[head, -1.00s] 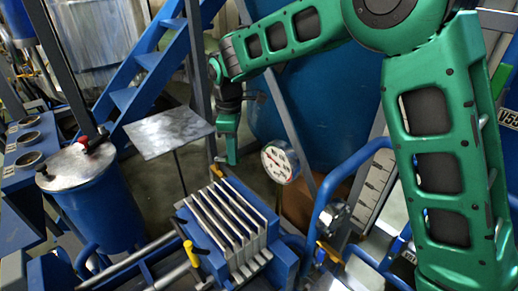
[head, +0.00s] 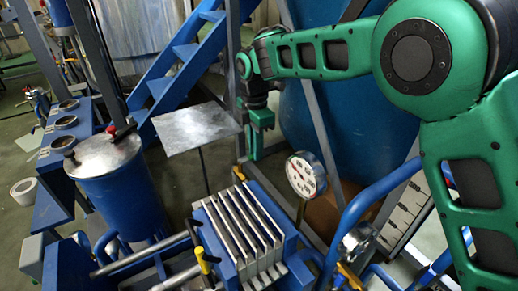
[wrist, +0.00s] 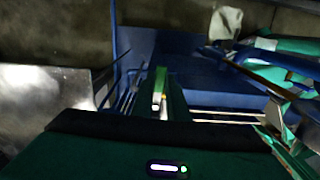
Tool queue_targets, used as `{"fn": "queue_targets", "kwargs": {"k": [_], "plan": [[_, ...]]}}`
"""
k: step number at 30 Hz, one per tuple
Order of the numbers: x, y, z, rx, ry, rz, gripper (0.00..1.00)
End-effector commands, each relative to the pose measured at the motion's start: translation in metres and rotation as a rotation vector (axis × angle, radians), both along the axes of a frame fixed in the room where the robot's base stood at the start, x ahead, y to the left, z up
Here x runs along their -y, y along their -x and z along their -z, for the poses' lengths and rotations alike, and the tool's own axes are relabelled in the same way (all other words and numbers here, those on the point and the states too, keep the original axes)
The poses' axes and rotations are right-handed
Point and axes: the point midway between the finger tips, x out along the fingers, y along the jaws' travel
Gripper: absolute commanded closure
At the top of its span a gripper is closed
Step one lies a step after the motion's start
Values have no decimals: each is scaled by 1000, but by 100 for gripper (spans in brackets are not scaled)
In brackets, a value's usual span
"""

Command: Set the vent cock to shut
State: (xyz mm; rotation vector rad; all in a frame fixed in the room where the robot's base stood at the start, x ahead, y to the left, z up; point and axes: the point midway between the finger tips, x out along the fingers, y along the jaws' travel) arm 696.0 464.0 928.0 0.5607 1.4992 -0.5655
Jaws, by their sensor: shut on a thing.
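My gripper (head: 254,148) reaches down behind the blue plate block (head: 242,232), left of the round dial gauge (head: 305,175). Its fingers look closed together. A small yellow-orange handle (head: 240,174), which I take to be the vent cock, shows just below and left of the fingertips. In the wrist view the gripper (wrist: 161,92) shows with a small yellow spot (wrist: 163,97) at its fingers, and the jaws are shut on this small part. The cock's body and its exact angle are hidden by the fingers or too small to tell.
A metal plate on a thin post (head: 197,130) stands left of the gripper. A blue lidded vessel (head: 125,195) is at left. A yellow T-handle (head: 204,262) is in front, and a blue pipe (head: 352,215) rises at right. A large blue tank (head: 325,120) stands behind.

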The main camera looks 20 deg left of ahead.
Motion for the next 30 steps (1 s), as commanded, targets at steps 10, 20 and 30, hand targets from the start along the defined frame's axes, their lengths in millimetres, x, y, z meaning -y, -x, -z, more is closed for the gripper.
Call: {"fn": "queue_targets", "kwargs": {"k": [10,20,30], "plan": [[-1,-11,-4,13,-6,-55,100],[-2,-12,-5,16,-9,-57,100],[-3,-7,-2,8,-5,-64,67]]}}
